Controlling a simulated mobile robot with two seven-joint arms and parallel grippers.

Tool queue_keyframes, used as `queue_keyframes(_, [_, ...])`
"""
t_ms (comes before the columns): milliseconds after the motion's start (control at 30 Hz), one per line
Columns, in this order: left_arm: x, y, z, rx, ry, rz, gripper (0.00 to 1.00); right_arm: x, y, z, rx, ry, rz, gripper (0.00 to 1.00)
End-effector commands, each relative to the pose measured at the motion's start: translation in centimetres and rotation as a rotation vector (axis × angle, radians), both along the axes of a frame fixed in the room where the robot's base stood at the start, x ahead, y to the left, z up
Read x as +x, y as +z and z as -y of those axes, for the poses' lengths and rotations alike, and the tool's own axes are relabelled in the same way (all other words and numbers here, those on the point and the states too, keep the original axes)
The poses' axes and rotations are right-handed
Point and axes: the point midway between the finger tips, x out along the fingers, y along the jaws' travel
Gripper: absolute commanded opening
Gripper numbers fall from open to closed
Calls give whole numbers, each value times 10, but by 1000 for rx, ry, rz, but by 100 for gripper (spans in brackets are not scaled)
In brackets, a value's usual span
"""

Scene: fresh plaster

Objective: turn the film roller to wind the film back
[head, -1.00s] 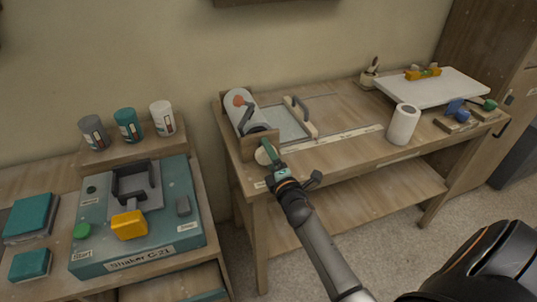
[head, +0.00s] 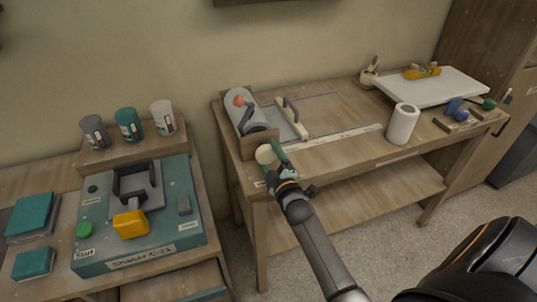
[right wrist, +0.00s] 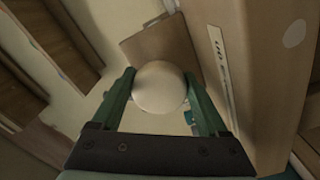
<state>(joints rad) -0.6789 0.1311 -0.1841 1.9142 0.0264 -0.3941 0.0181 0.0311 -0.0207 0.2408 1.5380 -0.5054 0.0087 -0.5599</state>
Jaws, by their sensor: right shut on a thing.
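The film roller (head: 240,101) is a pale cylinder at the left end of the wooden bench, held in a wooden bracket. It has a cream round knob (head: 264,154) at its near end. My right gripper (head: 274,153) is shut on this knob; in the right wrist view its green fingers (right wrist: 160,76) lie on either side of the knob (right wrist: 160,90). A greyish film sheet (head: 273,122) lies on the bench from the roller to a wooden bar with a dark handle (head: 294,117). My left gripper is out of view.
A white paper roll (head: 402,124) stands at mid-bench, with a white board (head: 450,86) behind. Blue and green hand tools lie at the right end. The shaker (head: 140,215) and several cups stand on the left table.

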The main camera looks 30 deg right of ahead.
Motion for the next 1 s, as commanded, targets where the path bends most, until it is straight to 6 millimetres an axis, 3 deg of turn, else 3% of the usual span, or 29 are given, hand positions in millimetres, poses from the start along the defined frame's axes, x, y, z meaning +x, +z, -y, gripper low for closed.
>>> queue_keyframes(500, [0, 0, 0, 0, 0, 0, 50, 0, -1, 0, 18, 0, 3, 21])
queue_keyframes(533, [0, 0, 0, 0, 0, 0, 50, 0, -1, 0, 18, 0, 3, 80])
queue_keyframes(700, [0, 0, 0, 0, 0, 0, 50, 0, -1, 0, 17, 0, 3, 100])
queue_keyframes(1000, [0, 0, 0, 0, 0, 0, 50, 0, 0, 0, 17, 1, 3, 100])
